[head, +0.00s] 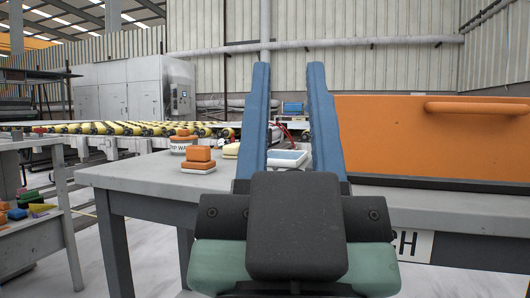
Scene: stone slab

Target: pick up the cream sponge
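My gripper (289,72) reaches up the middle of the head view with its two blue fingers well apart and nothing held between them. A small pale cream block (230,150), which looks like the cream sponge, lies on the grey table (140,172) just left of the left finger in the picture. The finger seems to hide its right part. A white-topped block with a blue lower part (287,157) shows between the fingers, farther off on the table. Whether the fingers are near any block in depth is hard to tell.
A large orange case (430,137) fills the right side. A lower bench (35,240) with coloured blocks is at far left. A roller conveyor (110,127) runs behind.

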